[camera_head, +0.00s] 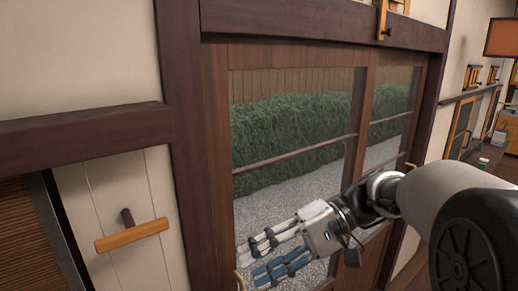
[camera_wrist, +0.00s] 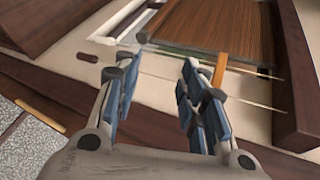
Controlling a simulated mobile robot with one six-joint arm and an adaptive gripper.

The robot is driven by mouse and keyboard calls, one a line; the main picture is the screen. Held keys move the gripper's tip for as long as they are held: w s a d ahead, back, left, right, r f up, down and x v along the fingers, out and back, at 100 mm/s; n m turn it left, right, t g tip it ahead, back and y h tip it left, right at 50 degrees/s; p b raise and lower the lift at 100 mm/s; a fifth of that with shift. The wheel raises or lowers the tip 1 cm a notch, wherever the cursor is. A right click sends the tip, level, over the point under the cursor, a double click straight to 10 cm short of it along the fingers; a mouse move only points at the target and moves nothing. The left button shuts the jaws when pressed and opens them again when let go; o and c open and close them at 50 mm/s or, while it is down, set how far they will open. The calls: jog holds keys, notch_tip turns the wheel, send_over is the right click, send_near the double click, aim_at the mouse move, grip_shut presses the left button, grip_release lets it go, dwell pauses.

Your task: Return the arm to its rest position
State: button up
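My gripper (camera_head: 268,256) is at the lower middle of the head view, in front of the sliding glass door (camera_head: 300,130). My arm reaches in from the right edge. In the wrist view my gripper (camera_wrist: 160,85) shows two blue-padded fingers standing apart, with nothing between them. The gripper is open and empty. A wooden bar handle (camera_head: 132,235) on a pale panel is to the left of the gripper in the head view, apart from it.
A dark wooden post (camera_head: 190,140) and a rail (camera_head: 85,135) frame the door and panel. A hedge (camera_head: 290,125) and gravel (camera_head: 310,190) show through the glass.

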jog(key=s+d+f+m+t+h+b, duration=0.1)
jog(key=s+d+f+t+h+b, duration=0.3)
jog(key=s+f+h, duration=0.5)
jog(key=s+d+f+t+h+b, duration=0.3)
jog(key=s+d+f+b, duration=0.3)
jog(key=d+f, duration=0.3)
jog(key=shift+s+d+f+t+h, duration=0.3)
jog(key=shift+s+f+t, duration=0.3)
jog(key=shift+f, duration=0.1)
